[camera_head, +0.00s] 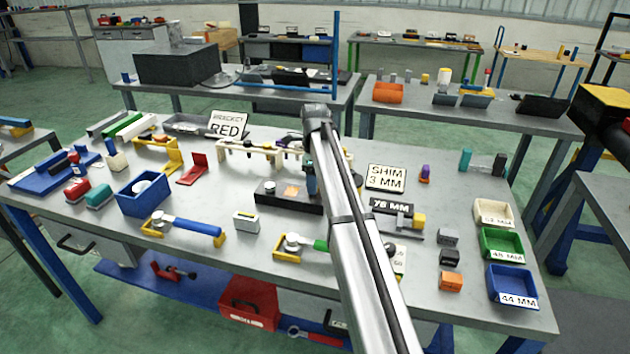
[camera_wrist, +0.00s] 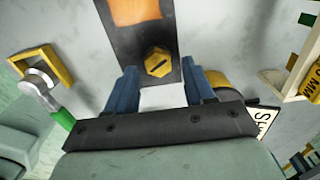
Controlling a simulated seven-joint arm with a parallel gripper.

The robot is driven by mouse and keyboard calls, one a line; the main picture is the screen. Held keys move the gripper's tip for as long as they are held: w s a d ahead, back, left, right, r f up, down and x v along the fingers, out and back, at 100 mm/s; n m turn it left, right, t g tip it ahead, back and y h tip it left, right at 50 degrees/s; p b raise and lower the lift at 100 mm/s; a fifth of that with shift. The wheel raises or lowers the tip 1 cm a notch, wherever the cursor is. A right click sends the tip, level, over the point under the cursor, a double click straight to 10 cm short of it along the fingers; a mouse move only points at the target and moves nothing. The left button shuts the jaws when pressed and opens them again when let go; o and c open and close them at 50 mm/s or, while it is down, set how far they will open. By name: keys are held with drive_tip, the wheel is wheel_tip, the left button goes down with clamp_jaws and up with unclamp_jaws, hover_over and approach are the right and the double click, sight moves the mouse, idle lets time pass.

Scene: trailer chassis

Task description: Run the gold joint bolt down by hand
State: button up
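The gold joint bolt (camera_wrist: 158,62) has a hex head with a dark slot across it. It sits at the near end of a dark block (camera_wrist: 122,27) that has an orange patch (camera_wrist: 138,10). In the head view the same block (camera_head: 270,194) lies mid-bench, and my arm and gripper hide the bolt. My gripper (camera_wrist: 161,74) is open, with its two blue fingers apart and the bolt head showing between and just past the tips. No finger visibly touches the bolt. I cannot tell the height of the tips above it.
A yellow holder with a green-handled tool (camera_head: 293,246) stands near the block. A white rail with pegs (camera_head: 258,150) runs behind it. A "SHIM 3 MM" sign (camera_head: 386,178) stands to the right. Labelled bins (camera_head: 512,288) line the right edge.

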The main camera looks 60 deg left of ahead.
drive_tip(key=shift+r, duration=0.1)
wheel_tip(320, 180, up, 14)
drive_tip(key=shift+d+f, duration=0.1)
drive_tip(key=shift+f, duration=0.1)
idle(0.6)
idle(0.4)
